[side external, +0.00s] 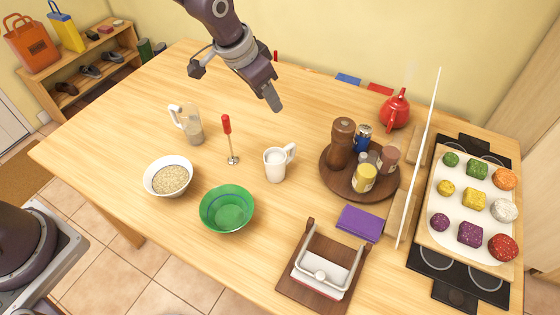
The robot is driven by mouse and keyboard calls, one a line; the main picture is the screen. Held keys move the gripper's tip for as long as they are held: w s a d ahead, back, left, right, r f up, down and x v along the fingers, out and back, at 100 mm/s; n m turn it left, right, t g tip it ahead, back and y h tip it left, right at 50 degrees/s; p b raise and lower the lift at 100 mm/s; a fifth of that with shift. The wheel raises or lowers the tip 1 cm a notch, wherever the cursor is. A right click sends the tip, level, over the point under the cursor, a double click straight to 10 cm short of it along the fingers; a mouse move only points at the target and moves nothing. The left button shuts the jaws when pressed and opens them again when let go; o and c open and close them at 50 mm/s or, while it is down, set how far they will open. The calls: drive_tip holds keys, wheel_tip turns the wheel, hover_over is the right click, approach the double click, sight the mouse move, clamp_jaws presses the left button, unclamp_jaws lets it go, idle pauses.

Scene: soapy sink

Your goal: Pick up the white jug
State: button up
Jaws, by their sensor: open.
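A white jug (275,167) stands upright near the middle of the wooden table, its handle on the right side. Another jug, see-through with a white handle (187,123), stands farther left. My gripper (274,103) hangs above the back part of the table, up from the white jug in the picture and apart from it. It is open, with nothing visible held; the gap between its fingers is hard to see from this side.
A red-handled whisk (228,139) stands left of the white jug. A white bowl of grain (169,178) and a green bowl (227,210) are in front. A brown round tray (342,181) with a mill and jars is to the right, near a purple cloth (359,223).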

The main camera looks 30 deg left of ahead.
sight(292, 143)
drive_tip(key=shift+m+h, duration=0.3)
drive_tip(key=shift+h, duration=0.1)
drive_tip(key=x, duration=0.6)
drive_tip(key=s+x, duration=0.1)
drive_tip(key=x, duration=0.6)
drive_tip(key=s+d+x, duration=0.1)
drive_tip(key=x, duration=0.5)
drive_tip(key=shift+f, duration=0.75)
clamp_jaws()
drive_tip(key=shift+r, duration=0.1)
